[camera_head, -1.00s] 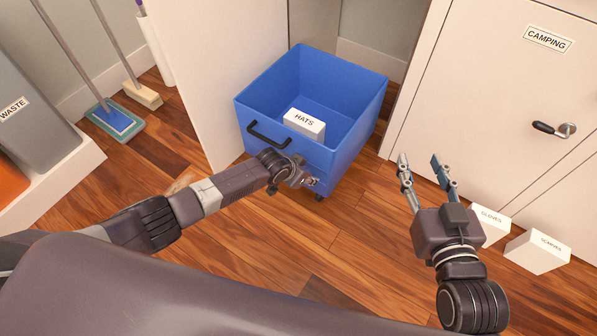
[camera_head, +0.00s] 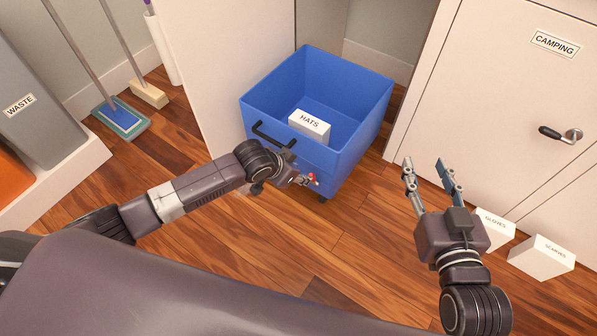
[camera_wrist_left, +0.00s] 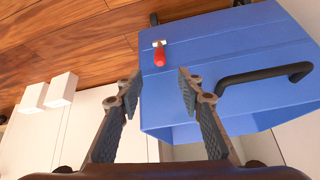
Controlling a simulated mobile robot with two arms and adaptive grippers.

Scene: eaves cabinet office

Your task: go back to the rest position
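My left gripper (camera_wrist_left: 160,88) is open and empty in the left wrist view, with its fingers apart in front of the blue bin (camera_wrist_left: 205,100). In the head view its fingers are mostly hidden behind my left wrist, low at the front of the blue bin (camera_head: 352,160). A small red-tipped fitting (camera_wrist_left: 160,55) is on the bin's front, beyond the fingertips and not between them. My right gripper (camera_head: 430,176) is open and empty, above the floor in front of the white cabinet.
A white HATS box (camera_head: 310,124) is inside the bin. White GLOVES (camera_head: 497,228) and SCARVES (camera_head: 541,255) boxes stand on the floor beside my right gripper. A black bin handle (camera_head: 272,136) is near my left wrist. A mop (camera_head: 120,118) and broom stand at left.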

